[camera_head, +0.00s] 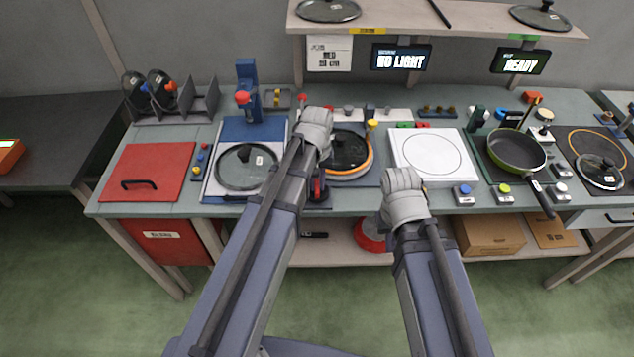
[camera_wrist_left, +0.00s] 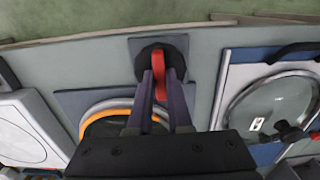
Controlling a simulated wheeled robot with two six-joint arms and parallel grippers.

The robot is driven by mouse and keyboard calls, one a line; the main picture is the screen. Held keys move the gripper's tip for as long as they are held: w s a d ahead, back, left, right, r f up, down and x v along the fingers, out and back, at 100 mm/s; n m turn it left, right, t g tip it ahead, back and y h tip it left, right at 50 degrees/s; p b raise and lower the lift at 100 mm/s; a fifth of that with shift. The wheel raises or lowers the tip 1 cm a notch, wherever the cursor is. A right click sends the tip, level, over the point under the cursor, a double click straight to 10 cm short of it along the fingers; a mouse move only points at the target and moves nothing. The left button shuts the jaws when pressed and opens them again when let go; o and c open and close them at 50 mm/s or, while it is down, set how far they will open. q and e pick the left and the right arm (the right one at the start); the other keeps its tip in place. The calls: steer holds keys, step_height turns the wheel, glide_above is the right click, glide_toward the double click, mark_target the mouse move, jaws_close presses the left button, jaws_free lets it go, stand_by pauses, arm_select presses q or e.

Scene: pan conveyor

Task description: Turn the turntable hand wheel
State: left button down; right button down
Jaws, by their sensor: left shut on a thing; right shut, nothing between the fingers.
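The hand wheel (camera_wrist_left: 160,58) is a black disc with a red handle, on a grey plate at the table's front edge. In the head view the hand wheel (camera_head: 318,192) is partly hidden by my left arm. My left gripper (camera_wrist_left: 160,85) is shut on the red handle (camera_wrist_left: 159,64), its fingers on either side of it. The turntable (camera_head: 366,166) has an orange ring and a dark glass lid, just behind the wheel; its ring (camera_wrist_left: 92,112) also shows in the left wrist view. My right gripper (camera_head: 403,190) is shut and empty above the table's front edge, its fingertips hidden.
A blue stand with a glass lid (camera_head: 245,167) is left of the wheel. A white plate (camera_head: 432,153) with a circle lies right of the turntable, close to my right gripper. A green pan (camera_head: 516,149) stands further right. A shelf (camera_head: 450,20) spans the back.

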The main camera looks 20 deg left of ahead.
mark_target(317, 185)
arm_select(q)
steer(key=shift+n, duration=0.7)
steer(key=c, duration=0.8)
jaws_free()
steer(key=shift+c, duration=0.2)
steer(key=shift+r, duration=0.1)
step_height(317, 185, up, 8)
steer(key=p, duration=0.8)
steer(key=shift+f, duration=0.2)
